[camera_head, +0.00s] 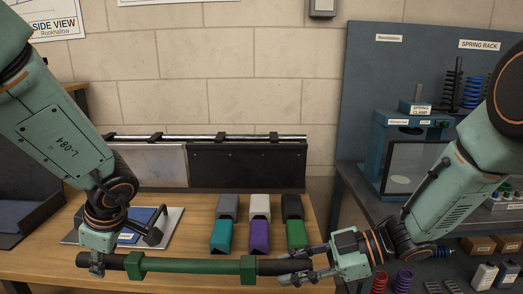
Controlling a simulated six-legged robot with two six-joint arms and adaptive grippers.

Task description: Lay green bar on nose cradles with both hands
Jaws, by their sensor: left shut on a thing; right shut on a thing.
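The green bar (192,266) is level across the front of the view, with two green collars and dark ends. My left gripper (98,264) is shut on its dark left end. My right gripper (298,268) is shut on its dark right end, fingers along it. I cannot pick out the nose cradles for sure. Whether the bar touches anything beneath it cannot be told.
Behind the bar on the wooden table (60,250) stand teal (221,236), purple (259,237) and green (296,234) blocks with grey, white and black ones behind. A blue item lies on a pale plate (172,222) at left. A dark shelf with springs (403,282) is at right.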

